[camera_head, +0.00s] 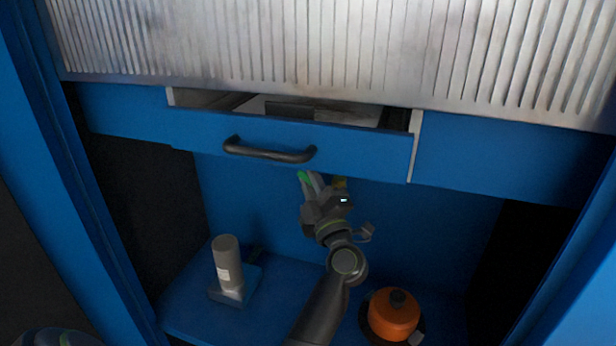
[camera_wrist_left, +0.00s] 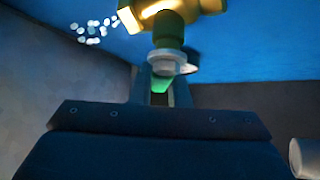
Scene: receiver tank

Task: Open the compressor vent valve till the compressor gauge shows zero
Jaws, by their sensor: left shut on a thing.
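A brass valve body (camera_wrist_left: 170,8) shows at the top of the left wrist view, with a dark green neck and a pale grey collar (camera_wrist_left: 172,60) below it. I take it to be the compressor vent valve. How far the valve is turned is hidden. No gauge face shows. My right gripper is not in view.
A half-open blue drawer (camera_head: 365,151) with a black handle (camera_head: 270,151) overhangs my gripper. A grey cylinder (camera_head: 228,262) stands on the blue shelf at left. An orange round object (camera_head: 394,318) with a black knob is at right. Pale spots (camera_wrist_left: 92,30) float left of the valve.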

